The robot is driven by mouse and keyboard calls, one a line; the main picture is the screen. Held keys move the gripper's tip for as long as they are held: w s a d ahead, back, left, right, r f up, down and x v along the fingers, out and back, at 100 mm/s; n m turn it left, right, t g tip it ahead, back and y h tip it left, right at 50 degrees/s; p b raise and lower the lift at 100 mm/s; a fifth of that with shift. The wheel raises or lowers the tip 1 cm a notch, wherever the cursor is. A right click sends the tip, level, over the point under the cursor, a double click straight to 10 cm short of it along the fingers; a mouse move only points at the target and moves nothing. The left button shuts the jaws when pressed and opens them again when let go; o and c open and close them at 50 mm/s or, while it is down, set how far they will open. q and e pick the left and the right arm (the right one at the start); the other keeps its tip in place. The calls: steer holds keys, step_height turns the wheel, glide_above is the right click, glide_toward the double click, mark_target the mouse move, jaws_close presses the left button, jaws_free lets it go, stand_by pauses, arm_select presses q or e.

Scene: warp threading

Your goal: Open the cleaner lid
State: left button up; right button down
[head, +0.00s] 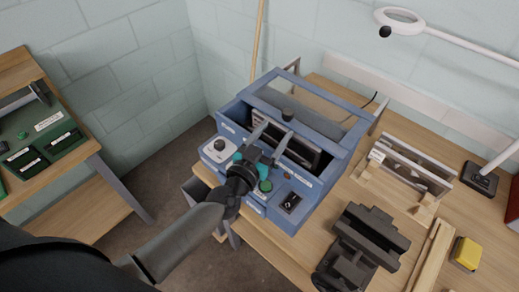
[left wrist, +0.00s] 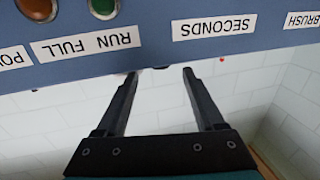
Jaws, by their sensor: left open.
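The cleaner (head: 300,207) is a blue box with a front control panel at the near left end of the bench. In the left wrist view, the open fingers (left wrist: 159,72) reach the edge of the upside-down labelled panel (left wrist: 150,35). My right gripper is out of view.
A black clamp-like fixture (head: 360,245) and a wooden-and-metal frame (head: 405,170) stand right of the cleaner. A yellow block (head: 466,252) sits farther right. A ring lamp (head: 400,20) hangs above. A second bench (head: 60,165) stands left across open floor.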

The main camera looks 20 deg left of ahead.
arm_select(q)
steer(key=s+a, duration=0.1)
steer(key=s, duration=0.6)
